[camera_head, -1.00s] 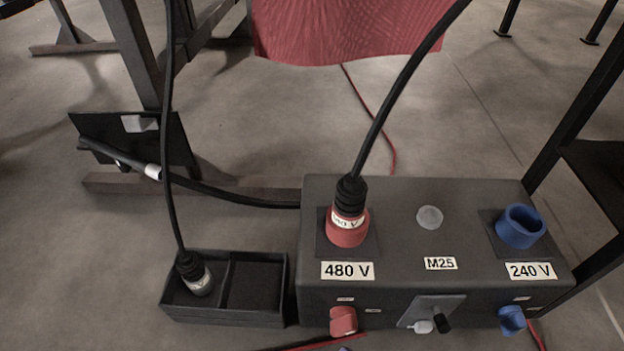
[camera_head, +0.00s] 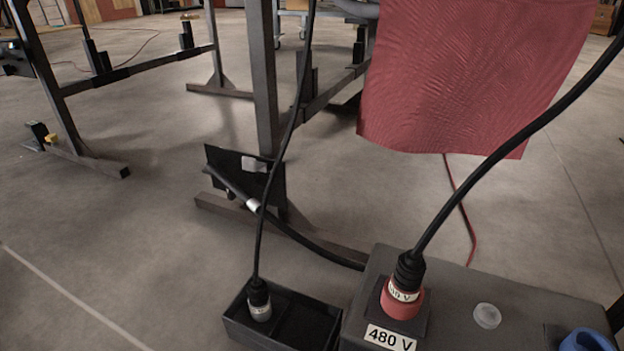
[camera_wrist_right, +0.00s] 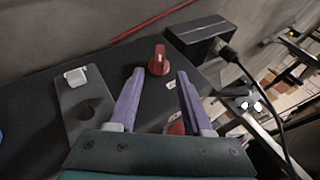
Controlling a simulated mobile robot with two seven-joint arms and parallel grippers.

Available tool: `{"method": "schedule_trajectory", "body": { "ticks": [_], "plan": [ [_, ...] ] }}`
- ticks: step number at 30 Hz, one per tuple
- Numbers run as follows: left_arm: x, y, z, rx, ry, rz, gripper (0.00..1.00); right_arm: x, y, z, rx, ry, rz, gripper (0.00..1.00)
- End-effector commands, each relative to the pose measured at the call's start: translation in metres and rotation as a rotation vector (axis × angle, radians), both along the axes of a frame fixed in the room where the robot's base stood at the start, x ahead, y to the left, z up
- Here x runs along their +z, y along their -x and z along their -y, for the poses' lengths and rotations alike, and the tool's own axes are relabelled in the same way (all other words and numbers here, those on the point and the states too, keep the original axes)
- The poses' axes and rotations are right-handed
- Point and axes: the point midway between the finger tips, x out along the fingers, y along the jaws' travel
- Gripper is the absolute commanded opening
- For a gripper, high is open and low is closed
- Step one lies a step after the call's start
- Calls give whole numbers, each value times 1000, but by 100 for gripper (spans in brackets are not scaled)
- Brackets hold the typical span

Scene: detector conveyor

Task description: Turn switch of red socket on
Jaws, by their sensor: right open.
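The red socket (camera_head: 402,299), labelled 480 V, is on top of the dark grey box (camera_head: 455,285) with a black cable's plug in it. The red switch (camera_wrist_right: 158,61) shows in the right wrist view on the box's face, as a red knob. My right gripper (camera_wrist_right: 160,76) is open, its two purple fingers pointing toward the knob, which appears beyond and between the fingertips. I cannot tell whether they touch it. In the head view the switch face is below the picture. My left gripper is in neither current view.
A black two-part tray (camera_head: 290,325) holding a grey-tipped plug (camera_head: 260,303) stands left of the box. A blue socket (camera_head: 587,341) is at the box's right. A white switch (camera_wrist_right: 75,77) sits on a plate beside the red one. A red cloth-like panel (camera_head: 465,75) hangs behind.

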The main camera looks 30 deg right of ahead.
Motion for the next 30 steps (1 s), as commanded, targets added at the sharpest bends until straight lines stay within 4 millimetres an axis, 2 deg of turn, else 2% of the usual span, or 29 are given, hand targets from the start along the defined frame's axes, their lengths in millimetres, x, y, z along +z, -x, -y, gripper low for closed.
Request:
{"method": "schedule_trajectory", "body": {
  "ticks": [1, 3, 12, 24, 26, 30],
  "plan": [
    [-18, 0, 0, 0, -1, 1, 83, -16, -7, -1, 0, 0, 4, 50],
    [-30, 0, 0, 0, -1, 1, 83, -27, -17, -1, 1, 1, 4, 50],
    [-64, -1, -1, -1, -3, 2, 83, -56, -45, -4, 2, 1, 3, 50],
    [-67, 0, -3, -5, -10, 1, 83, -58, -50, -5, 2, 1, 1, 50],
    [-67, 0, -3, -5, -10, 1, 83, -58, -50, -5, 2, 1, 1, 46],
    [-67, 0, -3, -5, -10, 1, 83, -58, -50, -5, 2, 1, 1, 30]
  ]
}}
